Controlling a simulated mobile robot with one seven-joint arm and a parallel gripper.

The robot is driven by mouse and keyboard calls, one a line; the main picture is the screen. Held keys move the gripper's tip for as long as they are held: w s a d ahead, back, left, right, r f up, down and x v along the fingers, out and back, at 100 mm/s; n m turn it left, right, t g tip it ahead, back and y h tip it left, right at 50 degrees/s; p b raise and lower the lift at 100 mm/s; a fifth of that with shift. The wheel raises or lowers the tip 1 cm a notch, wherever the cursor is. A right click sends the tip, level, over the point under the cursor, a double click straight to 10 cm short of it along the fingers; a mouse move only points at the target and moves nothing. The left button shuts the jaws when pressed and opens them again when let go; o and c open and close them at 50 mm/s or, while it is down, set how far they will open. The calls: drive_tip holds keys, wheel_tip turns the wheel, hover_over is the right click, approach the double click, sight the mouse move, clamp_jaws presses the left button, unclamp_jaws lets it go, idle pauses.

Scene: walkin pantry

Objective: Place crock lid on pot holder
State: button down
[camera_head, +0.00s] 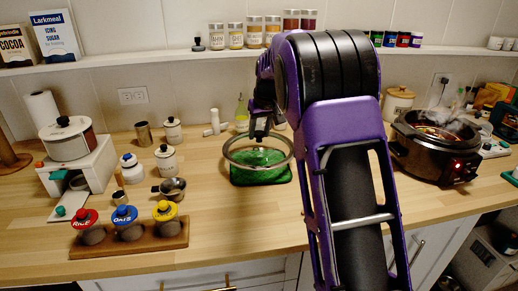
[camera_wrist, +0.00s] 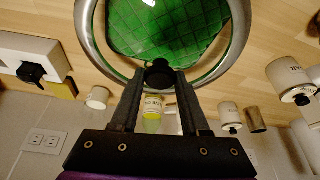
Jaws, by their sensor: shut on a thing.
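My gripper (camera_head: 262,122) is shut on the dark knob (camera_wrist: 159,74) of the crock lid, a clear glass disc with a grey metal rim (camera_wrist: 238,40). In the head view the crock lid (camera_head: 230,157) is over the green pot holder (camera_head: 260,181), which lies on the wooden counter. The lid looks a little above it, but whether they touch is hard to tell. In the wrist view the quilted green pot holder (camera_wrist: 165,25) shows through the glass. The dark slow cooker crock (camera_head: 432,150) stands uncovered and steaming at the right.
A shelf (camera_head: 180,58) of jars runs along the wall. Counter in front of the pot holder is clear.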

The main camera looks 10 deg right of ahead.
sight(261, 138)
drive_tip(key=shift+f+b, duration=0.3)
drive_tip(key=shift+f, duration=1.75)
drive_tip(key=shift+f, duration=0.2)
drive_tip(key=shift+c, duration=2)
unclamp_jaws()
drive_tip(key=shift+r, duration=0.3)
drive_tip(key=p+v, duration=0.1)
drive_tip(key=v, duration=1)
drive_tip(key=shift+s+r, duration=0.25)
